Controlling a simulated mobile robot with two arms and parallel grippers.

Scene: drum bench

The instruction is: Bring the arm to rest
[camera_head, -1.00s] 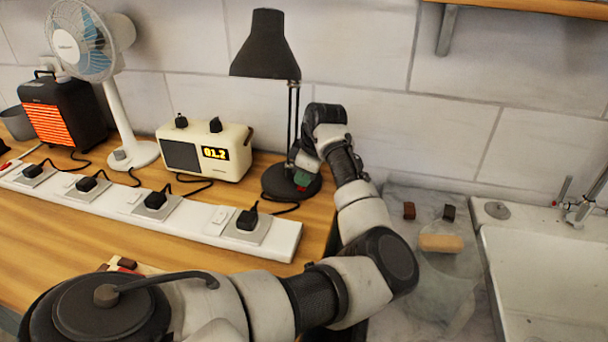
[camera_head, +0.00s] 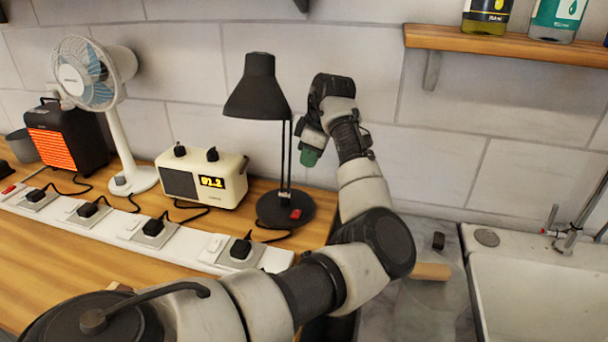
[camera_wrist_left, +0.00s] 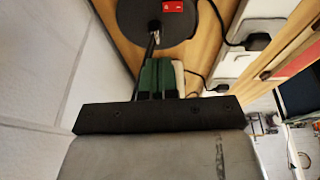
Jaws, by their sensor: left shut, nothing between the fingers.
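My left arm (camera_head: 370,185) reaches in from the lower left and bends up toward the wall. My left gripper (camera_head: 310,158), with green fingertips, is shut and empty. It is raised to the right of the black desk lamp (camera_head: 262,90) and above the level of its base, apart from it. In the left wrist view the closed green fingers (camera_wrist_left: 158,76) point toward the round lamp base (camera_wrist_left: 142,18) with its red switch (camera_wrist_left: 172,6). My right gripper does not show.
A cream radio (camera_head: 200,178), a white fan (camera_head: 120,130) and a glowing heater (camera_head: 65,140) stand left of the lamp. A white power strip (camera_head: 200,248) runs in front. A sink (camera_head: 540,290) lies at right; a wooden shelf (camera_head: 500,45) hangs above it.

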